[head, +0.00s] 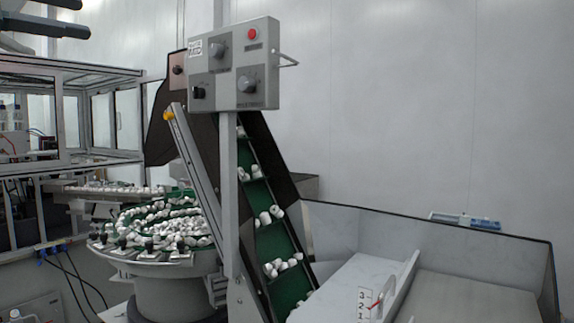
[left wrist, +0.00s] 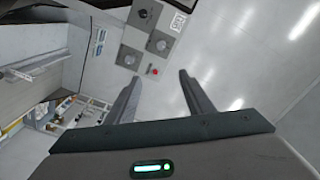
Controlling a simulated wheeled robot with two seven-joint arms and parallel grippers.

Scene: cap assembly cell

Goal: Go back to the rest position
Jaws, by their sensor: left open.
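My left gripper (head: 82,18) shows at the top left corner of the head view, raised high above the glass-walled cabinet. Its two dark fingers are apart with nothing between them. In the left wrist view the same gripper (left wrist: 158,76) has its fingers spread and empty. Beyond them is the grey control panel (left wrist: 150,42) with knobs and a red button. My right gripper is in neither view.
The control panel (head: 235,66) stands on a post before the green conveyor (head: 268,207) carrying white caps. A round feeder (head: 150,257) full of caps is left of it. A framed cabinet (head: 75,115) stands at left, a hopper (head: 480,283) at right.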

